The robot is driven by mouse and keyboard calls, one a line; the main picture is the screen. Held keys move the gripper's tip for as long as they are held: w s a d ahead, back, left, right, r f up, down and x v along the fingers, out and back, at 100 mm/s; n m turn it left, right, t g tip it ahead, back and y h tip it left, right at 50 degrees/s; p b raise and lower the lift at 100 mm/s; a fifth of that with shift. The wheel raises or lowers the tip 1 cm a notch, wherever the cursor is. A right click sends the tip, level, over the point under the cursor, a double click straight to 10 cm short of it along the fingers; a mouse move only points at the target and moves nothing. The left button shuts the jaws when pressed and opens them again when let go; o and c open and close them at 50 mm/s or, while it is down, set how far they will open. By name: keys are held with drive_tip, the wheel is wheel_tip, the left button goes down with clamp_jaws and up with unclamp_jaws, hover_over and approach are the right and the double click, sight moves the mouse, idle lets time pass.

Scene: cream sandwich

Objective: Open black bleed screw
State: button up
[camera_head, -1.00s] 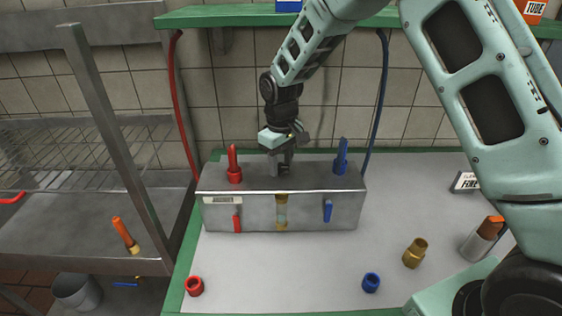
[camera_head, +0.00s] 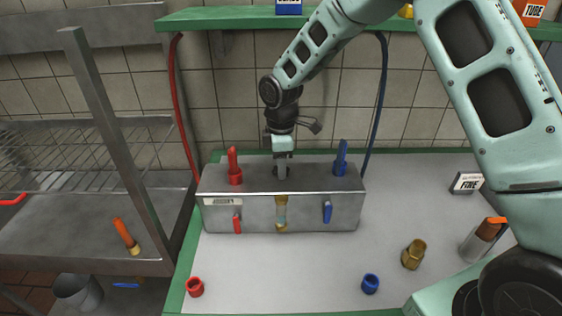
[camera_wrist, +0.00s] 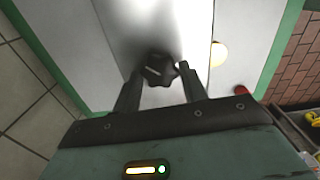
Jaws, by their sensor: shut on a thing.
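A metal box (camera_head: 250,212) stands on the bench with a red lever (camera_head: 234,166) and a blue lever (camera_head: 341,158) on its top. My gripper (camera_head: 282,174) points down onto the top of the box between these levers. In the wrist view the black bleed screw (camera_wrist: 157,69) is a lobed black knob with a pale line on its face. My gripper (camera_wrist: 160,85) is shut on it, with one finger at each side. In the head view the screw is mostly hidden by my fingers.
A red valve handle (camera_head: 237,223) and a blue valve handle (camera_head: 327,212) are on the box front. A red hose (camera_head: 180,110) and a blue hose (camera_head: 378,110) run down behind. A brass fitting (camera_head: 414,254), red cap (camera_head: 194,287) and blue cap (camera_head: 371,284) lie on the bench.

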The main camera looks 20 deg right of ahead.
drive_tip(key=n, duration=0.2)
drive_tip(key=n+p, duration=0.1)
drive_tip(key=n, duration=0.1)
drive_tip(key=shift+r+n, duration=0.2)
drive_tip(key=shift+n, duration=0.1)
drive_tip(key=shift+f+n+p, duration=0.1)
drive_tip(key=shift+n+p, duration=0.75)
drive_tip(key=shift+n, duration=0.85)
drive_tip(key=o, duration=1)
drive_tip(key=shift+c, duration=0.2)
wheel_tip(320, 180, up, 17)
drive_tip(key=b, duration=0.3)
drive_tip(key=shift+r+b, duration=0.2)
drive_tip(key=shift+b, duration=0.15)
